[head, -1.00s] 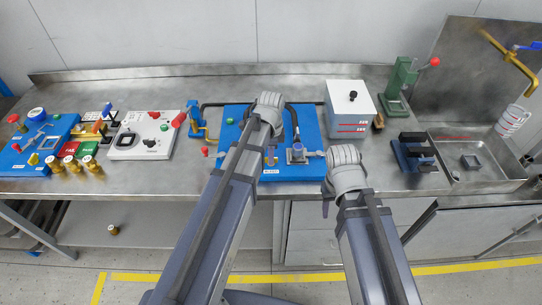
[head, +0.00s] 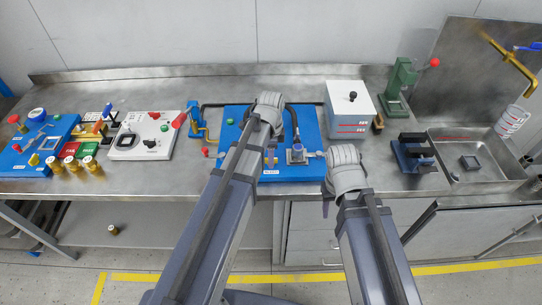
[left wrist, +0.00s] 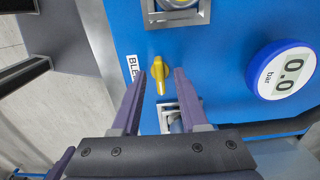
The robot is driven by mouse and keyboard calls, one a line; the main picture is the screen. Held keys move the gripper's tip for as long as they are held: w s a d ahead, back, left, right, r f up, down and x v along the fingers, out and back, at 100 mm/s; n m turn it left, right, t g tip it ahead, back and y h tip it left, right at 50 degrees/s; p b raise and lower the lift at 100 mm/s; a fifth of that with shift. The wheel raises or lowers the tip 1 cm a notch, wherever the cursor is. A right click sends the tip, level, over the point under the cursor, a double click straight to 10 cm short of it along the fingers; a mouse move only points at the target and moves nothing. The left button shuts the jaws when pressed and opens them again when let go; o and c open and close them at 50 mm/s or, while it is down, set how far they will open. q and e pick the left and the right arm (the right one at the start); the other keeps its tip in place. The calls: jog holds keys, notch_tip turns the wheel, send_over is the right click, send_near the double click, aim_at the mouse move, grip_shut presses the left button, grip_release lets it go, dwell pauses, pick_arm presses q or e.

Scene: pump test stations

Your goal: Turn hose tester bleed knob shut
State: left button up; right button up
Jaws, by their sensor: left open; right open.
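The yellow bleed knob (left wrist: 157,72) is in the left wrist view on the blue hose tester panel (left wrist: 215,50), beside a partly hidden "BLE..." label (left wrist: 132,72). Its pointed end lies toward the bottom of the picture. My left gripper (left wrist: 166,76) is open, with a fingertip on either side of the knob in the picture; I cannot tell whether they touch it. In the head view the panel (head: 308,173) is partly covered by my left arm. My right gripper (head: 327,206) is at the bench front edge, right of the panel, its jaws mostly hidden.
A round gauge (left wrist: 283,72) reads 0.0 bar. A metal fitting (head: 296,153) with a black hose is on the panel. A white box (head: 349,108) stands to the right, a white panel (head: 146,136) to the left. Brass fittings (head: 73,164) stand at the left front.

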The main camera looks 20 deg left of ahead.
pick_arm(q)
notch_tip(320, 180, up, 8)
jog(key=p, duration=0.7)
jog(key=shift+f, duration=0.25)
jog(key=shift+s, duration=0.1)
jog(key=s+d+n+y, duration=0.1)
jog(key=s+d+n, duration=0.9)
jog(key=s, duration=0.4)
jog(key=shift+s+d+n, duration=0.25)
jog(key=shift+s+n, duration=0.05)
jog(key=shift+n, duration=0.3)
